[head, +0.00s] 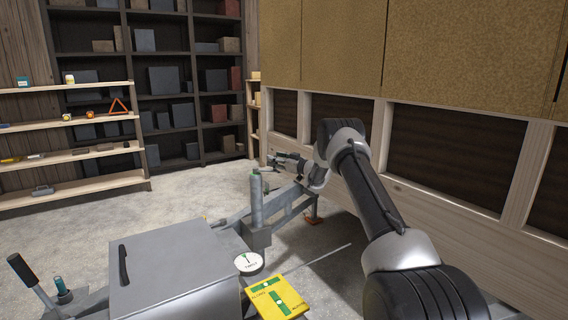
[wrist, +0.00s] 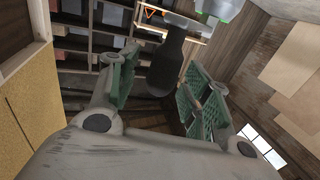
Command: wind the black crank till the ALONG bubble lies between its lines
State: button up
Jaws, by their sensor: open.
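The yellow level plate (head: 292,303), lettered ALONG, lies at the bottom of the head view and carries two green vials. The ALONG vial (head: 262,287) is too small for me to tell where its bubble lies against the lines. My gripper (head: 277,161) is open, beyond the grey post (head: 256,205) in the head view. In the wrist view a black handle (wrist: 167,62), which looks like the crank's grip, shows between the green-padded fingers of my gripper (wrist: 160,92). I see no contact with it. The crank cannot be made out clearly in the head view.
A grey box (head: 170,268) and a white round dial (head: 248,263) sit on the trailer frame. A black-gripped lever (head: 22,270) stands at the left. The hut wall (head: 440,205) runs close along the right. Shelves (head: 75,140) stand behind; the floor (head: 120,220) before them is clear.

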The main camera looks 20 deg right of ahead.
jog(key=v, duration=1.1)
jog(key=shift+s, duration=0.1)
